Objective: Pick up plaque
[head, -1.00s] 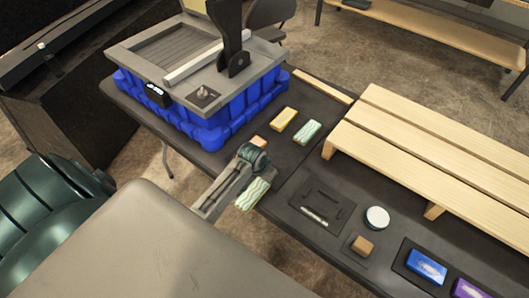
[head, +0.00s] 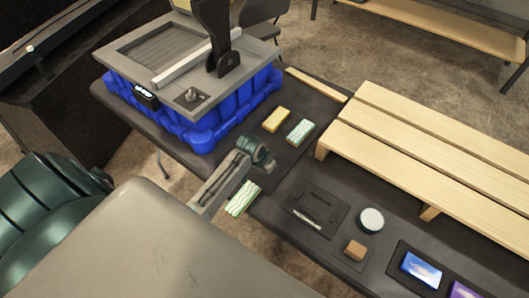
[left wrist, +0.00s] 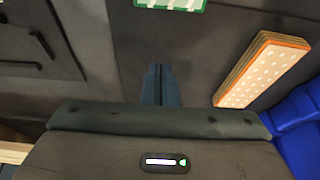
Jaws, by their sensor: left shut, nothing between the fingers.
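My left gripper (head: 262,160) is over the table, its fingers shut and empty; they also show shut in the left wrist view (left wrist: 158,85). Patterned flat blocks lie around it. A green-edged wavy one (head: 242,198) is just below it in the head view, partly covered by the arm. A teal wavy one (head: 300,131) and a yellow one (head: 276,120) lie beyond it. An orange-edged block with white dots (left wrist: 262,72) lies right of the fingers in the wrist view, apart from them. I cannot tell which is the plaque. My right gripper is not in view.
A blue crate (head: 210,130) with a grey machine top stands at the back left. A slatted wooden rack (head: 430,150) fills the right. A black panel (head: 315,207), round white tin (head: 371,220), small brown block (head: 354,250) and blue picture (head: 421,268) lie at the front right.

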